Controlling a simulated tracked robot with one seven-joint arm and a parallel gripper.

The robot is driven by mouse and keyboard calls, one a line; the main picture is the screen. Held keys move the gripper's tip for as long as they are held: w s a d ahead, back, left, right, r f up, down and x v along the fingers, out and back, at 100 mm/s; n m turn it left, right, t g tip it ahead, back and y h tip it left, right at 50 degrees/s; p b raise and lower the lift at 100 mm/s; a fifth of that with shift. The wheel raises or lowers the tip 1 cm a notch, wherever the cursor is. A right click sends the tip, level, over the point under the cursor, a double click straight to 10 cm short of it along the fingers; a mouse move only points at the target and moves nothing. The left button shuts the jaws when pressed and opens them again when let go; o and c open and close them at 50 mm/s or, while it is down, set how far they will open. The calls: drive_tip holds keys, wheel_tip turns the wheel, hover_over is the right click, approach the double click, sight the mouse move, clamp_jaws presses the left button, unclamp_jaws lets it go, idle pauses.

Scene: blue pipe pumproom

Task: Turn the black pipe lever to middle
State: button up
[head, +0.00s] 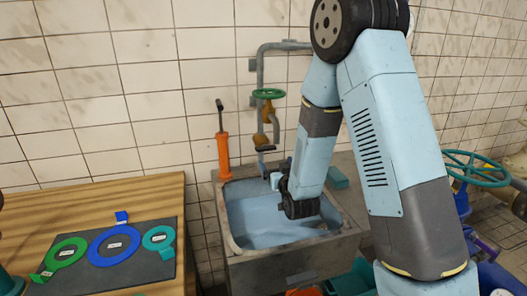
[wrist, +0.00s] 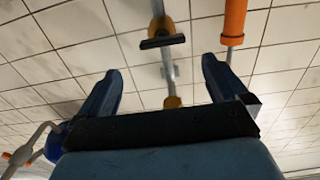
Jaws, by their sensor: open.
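The black pipe lever (head: 265,149) shows in the head view as a short dark bar on the wall pipe (head: 260,72), below the green handwheel and above the sink. In the wrist view the lever (wrist: 162,41) is a dark bar lying across the pipe, roughly crosswise, with an orange-yellow fitting behind it. My gripper (wrist: 161,66) is open and empty, its two blue fingers spread to either side. The lever lies ahead of the gap between the fingertips, apart from them. In the head view my gripper (head: 274,177) is over the sink, partly hidden by my wrist.
A green handwheel (head: 268,93) sits above the lever. An orange-handled tool (head: 223,157) stands to the left, also near the right finger in the wrist view (wrist: 233,22). The sink (head: 237,259) lies below. A wooden table (head: 60,212) with coloured rings is at left.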

sight(266, 148)
drive_tip(key=x, duration=1.1)
drive_tip(key=shift+w+a, duration=0.3)
drive_tip(key=shift+c, duration=0.2)
